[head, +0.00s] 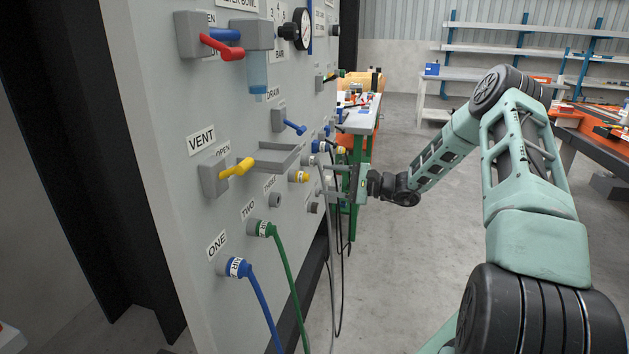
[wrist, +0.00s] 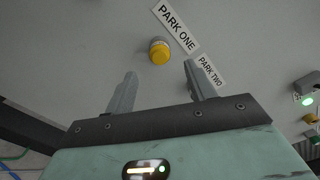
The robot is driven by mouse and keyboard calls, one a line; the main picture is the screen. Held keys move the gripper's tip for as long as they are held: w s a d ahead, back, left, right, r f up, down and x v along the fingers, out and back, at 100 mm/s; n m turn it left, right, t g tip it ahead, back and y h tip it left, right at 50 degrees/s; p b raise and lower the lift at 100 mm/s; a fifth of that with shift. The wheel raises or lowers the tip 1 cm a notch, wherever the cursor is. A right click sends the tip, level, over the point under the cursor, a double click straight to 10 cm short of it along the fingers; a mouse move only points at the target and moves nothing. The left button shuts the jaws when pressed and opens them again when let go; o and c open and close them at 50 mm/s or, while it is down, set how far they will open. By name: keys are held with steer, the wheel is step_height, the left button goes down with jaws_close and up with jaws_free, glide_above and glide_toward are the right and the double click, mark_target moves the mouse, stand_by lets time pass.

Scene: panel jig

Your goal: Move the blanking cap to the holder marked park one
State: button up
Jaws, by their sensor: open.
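A round yellow cap (wrist: 159,51), which looks like the blanking cap, sits in a grey holder on the panel beside the PARK ONE label (wrist: 176,28). My gripper (wrist: 160,75) is open and empty in the wrist view, one finger to each side below the cap. The cap lies beyond the fingertips, and I see no contact. In the head view my gripper (head: 329,180) points at the panel. A yellow fitting (head: 299,176) shows just left of it there; I cannot tell if it is the same cap.
The PARK TWO label (wrist: 210,71) is beside the right finger. A lit green lamp (wrist: 307,99) is at the right.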

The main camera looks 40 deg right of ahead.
steer(key=v, duration=1)
steer(key=shift+s+d, duration=0.2)
steer(key=shift+s, duration=0.05)
stand_by(0.3)
steer(key=s+a+f+n+g+h, duration=0.1)
steer(key=s+a+n+g, duration=0.2)
steer(key=a+g, duration=0.35)
steer(key=s+a+f+n+g+h, duration=0.1)
steer(key=s+a+n+g+h, duration=0.15)
steer(key=a, duration=0.65)
steer(key=s+a+f+n+g+h, duration=0.1)
steer(key=s+a+n+g, duration=0.3)
steer(key=a, duration=0.3)
steer(key=s+a+r+n+h+p, duration=0.3)
steer(key=s+a+r+n, duration=0.4)
steer(key=a, duration=0.4)
steer(key=s+a+r+n+g+h+p, duration=0.1)
steer(key=s+a+r+n+h+p, duration=0.2)
steer(key=s+a+r+n+p, duration=0.3)
steer(key=s+a+r+n, duration=0.1)
steer(key=s+a+r, duration=0.3)
steer(key=s+a, duration=0.2)
